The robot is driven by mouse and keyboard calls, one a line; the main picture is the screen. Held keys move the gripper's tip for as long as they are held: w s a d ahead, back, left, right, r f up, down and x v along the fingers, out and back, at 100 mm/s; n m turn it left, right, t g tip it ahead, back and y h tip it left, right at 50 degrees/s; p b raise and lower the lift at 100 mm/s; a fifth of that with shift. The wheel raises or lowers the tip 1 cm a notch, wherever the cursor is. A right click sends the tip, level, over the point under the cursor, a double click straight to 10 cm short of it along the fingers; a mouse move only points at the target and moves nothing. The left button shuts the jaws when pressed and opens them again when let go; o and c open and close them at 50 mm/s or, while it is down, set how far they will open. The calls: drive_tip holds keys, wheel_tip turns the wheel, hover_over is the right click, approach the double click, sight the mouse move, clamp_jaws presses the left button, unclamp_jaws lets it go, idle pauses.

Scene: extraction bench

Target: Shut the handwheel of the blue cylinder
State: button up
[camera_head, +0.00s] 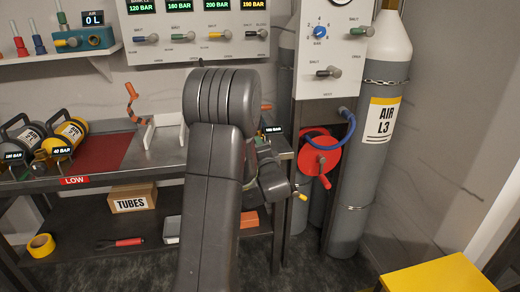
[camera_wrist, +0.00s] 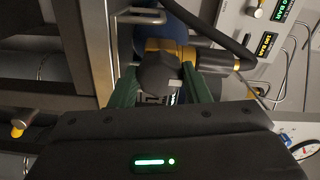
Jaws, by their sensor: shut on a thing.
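In the wrist view a dark handwheel (camera_wrist: 158,72) sits in front of a brass-yellow valve part (camera_wrist: 205,55). Behind it a piece of the blue cylinder (camera_wrist: 147,38) shows. My gripper (camera_wrist: 160,92) has its green fingers on either side of the dark handwheel and is shut on it. The far side of the handwheel and most of the cylinder are hidden. In the head view my dark arm covers the bench's right end, and I cannot make out the blue cylinder or the handwheel there.
The steel bench (camera_head: 110,176) carries small cylinders (camera_head: 68,133) at the left. A red hose reel (camera_head: 320,157) and a tall grey AIR L3 cylinder (camera_head: 375,150) stand to the right. A yellow step (camera_head: 440,277) is at the lower right. A valve panel (camera_head: 195,50) hangs above.

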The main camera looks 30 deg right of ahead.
drive_tip(key=shift+f, duration=0.1)
drive_tip(key=o, duration=1)
drive_tip(key=shift+s, duration=0.15)
drive_tip(key=v, duration=1.3)
drive_tip(key=shift+s+a, duration=0.2)
drive_tip(key=shift+s, duration=0.05)
drive_tip(key=shift+w, duration=0.1)
drive_tip(key=x, duration=1.3)
drive_tip(key=shift+w+d, duration=0.2)
drive_tip(key=shift+w, duration=0.1)
